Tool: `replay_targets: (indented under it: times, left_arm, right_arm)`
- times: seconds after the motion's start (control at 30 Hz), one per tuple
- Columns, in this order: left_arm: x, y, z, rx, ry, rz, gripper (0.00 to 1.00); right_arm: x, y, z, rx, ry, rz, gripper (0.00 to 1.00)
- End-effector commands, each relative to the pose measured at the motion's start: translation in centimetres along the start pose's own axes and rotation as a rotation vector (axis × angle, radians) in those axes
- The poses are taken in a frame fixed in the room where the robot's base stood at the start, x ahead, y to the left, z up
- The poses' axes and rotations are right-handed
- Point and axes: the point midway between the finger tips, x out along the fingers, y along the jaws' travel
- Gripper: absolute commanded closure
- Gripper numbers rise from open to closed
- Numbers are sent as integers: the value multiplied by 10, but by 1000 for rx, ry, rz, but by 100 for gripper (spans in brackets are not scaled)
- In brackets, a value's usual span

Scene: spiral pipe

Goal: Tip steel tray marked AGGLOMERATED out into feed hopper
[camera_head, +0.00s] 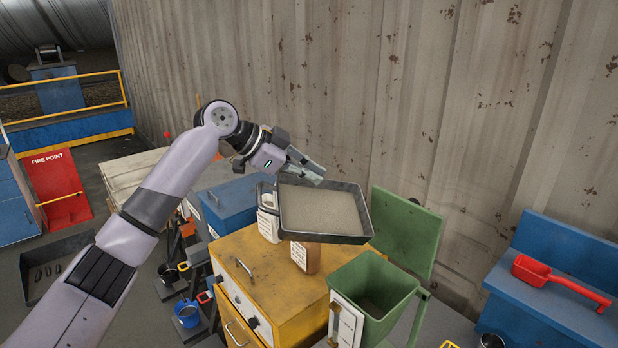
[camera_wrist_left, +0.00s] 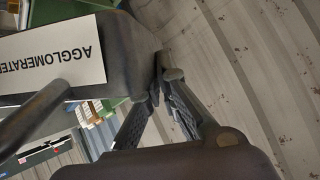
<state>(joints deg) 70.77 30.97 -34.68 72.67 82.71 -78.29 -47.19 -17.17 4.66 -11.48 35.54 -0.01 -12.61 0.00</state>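The steel tray (camera_head: 338,239) is a shallow dark pan holding a layer of pale granules. It is roughly level, in the air above the yellow cabinet and beside the hopper. In the left wrist view its wall carries a white AGGLOMERATED label (camera_wrist_left: 52,55). My left gripper (camera_head: 308,172) is at the tray's far left edge; the fingers (camera_wrist_left: 163,85) close on its rim at a corner. The green feed hopper (camera_head: 393,317) stands open, to the right of and nearer than the tray, with some dark material low inside. My right gripper is not in view.
Labelled containers (camera_head: 306,258) stand on the yellow cabinet (camera_head: 250,262) under the tray. A green panel (camera_head: 405,232) rises behind the hopper. A red scoop (camera_head: 560,280) lies on a blue unit at right. The corrugated wall (camera_head: 350,90) closes off the back.

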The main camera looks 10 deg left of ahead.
Motion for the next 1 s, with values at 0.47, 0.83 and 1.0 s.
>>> replay_targets:
  times: [0.47,0.83,1.0]
  left_arm:
    - [-7,3,-19,73,-57,-37,100]
    - [-11,6,-32,128,-105,-66,100]
    - [-12,8,-38,154,-126,-78,100]
  right_arm:
    - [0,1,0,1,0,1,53]
    - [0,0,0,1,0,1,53]
    - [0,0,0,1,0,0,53]
